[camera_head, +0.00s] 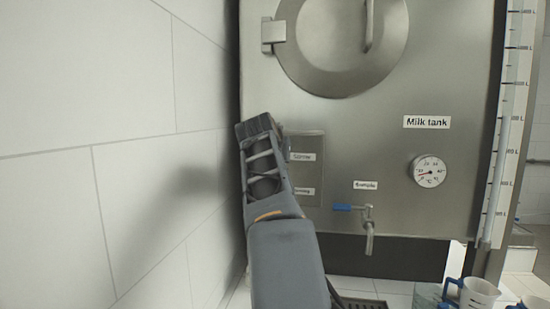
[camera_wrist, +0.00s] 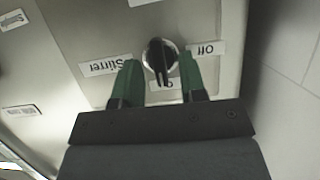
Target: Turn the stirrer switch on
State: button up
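The stirrer switch is a round black knob (camera_wrist: 160,56) on a steel panel in the wrist view, with a "Stirrer" label (camera_wrist: 106,66) on one side and an "Off" label (camera_wrist: 207,48) on the other. A third small label (camera_wrist: 166,84) is partly covered by the knob's bar, which points down the picture. My gripper (camera_wrist: 161,68) is open, its two green fingers on either side of the knob with gaps showing. In the head view my gripper (camera_head: 262,128) is at the panel's left edge and hides the knob.
The milk tank (camera_head: 455,75) fills the back, with a dial thermometer (camera_head: 429,171) and a blue-handled tap (camera_head: 364,213). A white tiled wall (camera_head: 110,150) stands close on the left. Jugs (camera_head: 477,293) stand at the lower right.

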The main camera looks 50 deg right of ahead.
jog(key=b+v, duration=0.1)
jog(key=v, duration=1.2)
jog(key=shift+a, duration=0.1)
jog(key=w+a+f+n+y, duration=0.3)
jog(key=f, duration=0.8)
jog(key=w+a+f+n+y, duration=0.3)
jog(key=a+f+n, duration=0.1)
jog(key=f, duration=0.7)
jog(key=s+a+f+n+g+y, duration=0.1)
jog(key=s+a+f, duration=0.2)
jog(key=a+f, duration=0.2)
jog(key=s+a+f+n+g+y+p, duration=0.1)
jog(key=s+a+f+n+y, duration=0.1)
jog(key=a+f, duration=0.4)
jog(key=s+a+f+n+g+y, duration=0.1)
jog(key=s+a+f, duration=0.3)
jog(key=f, duration=0.6)
jog(key=shift+s+a+f+n+g+y+p, duration=0.3)
jog(key=shift+s+a+n+y, duration=0.15)
jog(key=shift+a+y, duration=0.3)
jog(key=shift+d+r, duration=0.1)
